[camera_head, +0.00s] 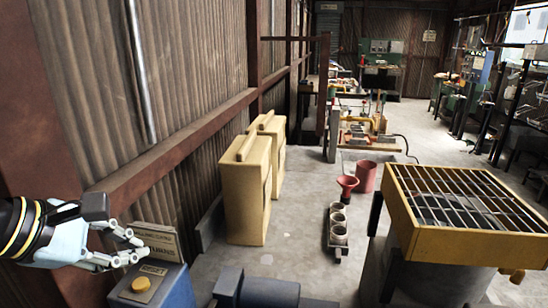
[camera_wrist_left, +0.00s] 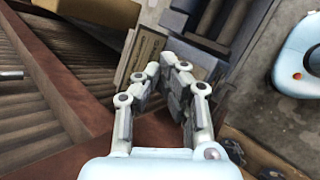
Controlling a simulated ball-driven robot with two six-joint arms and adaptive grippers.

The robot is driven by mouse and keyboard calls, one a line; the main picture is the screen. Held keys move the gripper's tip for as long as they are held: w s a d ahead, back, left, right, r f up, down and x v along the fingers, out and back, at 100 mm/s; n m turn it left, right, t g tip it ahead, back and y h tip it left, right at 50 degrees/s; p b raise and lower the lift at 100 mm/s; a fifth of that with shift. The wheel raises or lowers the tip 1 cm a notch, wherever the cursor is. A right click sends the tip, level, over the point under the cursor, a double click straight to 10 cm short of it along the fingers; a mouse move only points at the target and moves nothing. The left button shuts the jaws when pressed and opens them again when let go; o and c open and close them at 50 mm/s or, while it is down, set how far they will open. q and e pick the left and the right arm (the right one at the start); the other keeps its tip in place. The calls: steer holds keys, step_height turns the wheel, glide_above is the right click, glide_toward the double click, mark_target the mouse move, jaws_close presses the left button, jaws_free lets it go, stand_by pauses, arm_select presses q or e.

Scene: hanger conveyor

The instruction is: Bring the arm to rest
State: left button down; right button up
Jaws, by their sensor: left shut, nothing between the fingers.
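My left gripper (camera_head: 134,248) comes in from the left edge in the head view, just above and beside a blue box with a yellow button (camera_head: 141,285). A sign plate (camera_head: 157,240) stands behind its fingertips. In the left wrist view my left gripper (camera_wrist_left: 178,75) has its fingers close together with nothing between them. The sign plate also shows beyond the fingers in the left wrist view (camera_wrist_left: 145,55). I cannot tell whether the fingers touch the box or the plate. My right gripper is not in view.
A corrugated wall with a rusty beam (camera_head: 175,147) runs along the left. Yellow cabinets (camera_head: 245,190) stand against it. A yellow-framed grate (camera_head: 455,205) is at the right. Cups in a rack (camera_head: 338,230) and a red bucket (camera_head: 365,176) stand on the floor. The middle aisle is partly clear.

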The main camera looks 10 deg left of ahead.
arm_select(q)
steer(key=s+a+f+m+g+y, duration=0.15)
steer(key=s+f+m, duration=0.25)
steer(key=s+m, duration=0.55)
steer(key=s+f+m+g+y, duration=0.2)
steer(key=s+f+m+y, duration=0.1)
steer(key=s+m, duration=0.65)
step_height(320, 180, down, 42)
steer(key=s+a+m+g+b, duration=0.1)
steer(key=a+m+g+b, duration=0.15)
steer(key=b, duration=1.15)
steer(key=s+f+b, duration=0.5)
steer(key=s+f, duration=0.4)
steer(key=f, duration=0.3)
steer(key=s+a+f+n+b, duration=0.1)
steer(key=s+f+b, duration=0.4)
steer(key=s+f, duration=0.4)
step_height(320, 180, down, 4)
steer(key=shift+s+f+g, duration=0.1)
steer(key=shift+s+g, duration=0.2)
steer(key=shift+g, duration=0.1)
